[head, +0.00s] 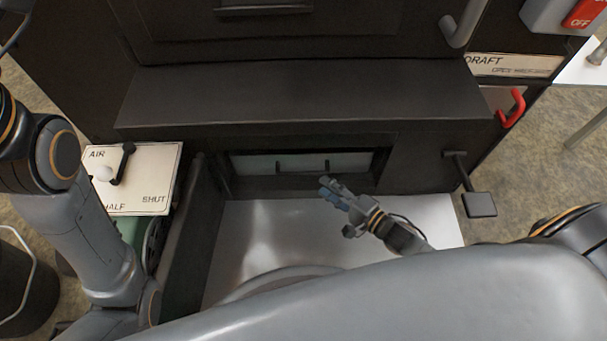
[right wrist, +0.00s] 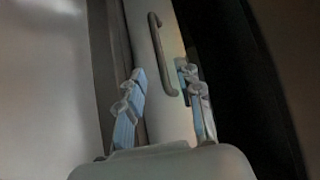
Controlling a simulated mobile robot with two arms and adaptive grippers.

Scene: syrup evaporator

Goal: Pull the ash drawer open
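The ash drawer (head: 255,162) shows in the head view as a pale, wide front set back in a low dark opening at the base of the evaporator. A dark bar handle (right wrist: 164,60) stands out from this pale front in the right wrist view. My right gripper (head: 330,188) is just in front of the drawer, toward the right part of its front. In the right wrist view its blue-grey fingers (right wrist: 163,72) are spread apart, with the handle between them in the picture. Contact cannot be told. My left arm is at the left; its gripper is not visible.
A dark ledge (head: 300,95) overhangs the opening. A pale metal sheet (head: 235,235) covers the floor in front. An air plate (head: 160,180) with a lever is at left. A dark pedal-like lever (head: 480,204) and a red handle (head: 514,108) are at right.

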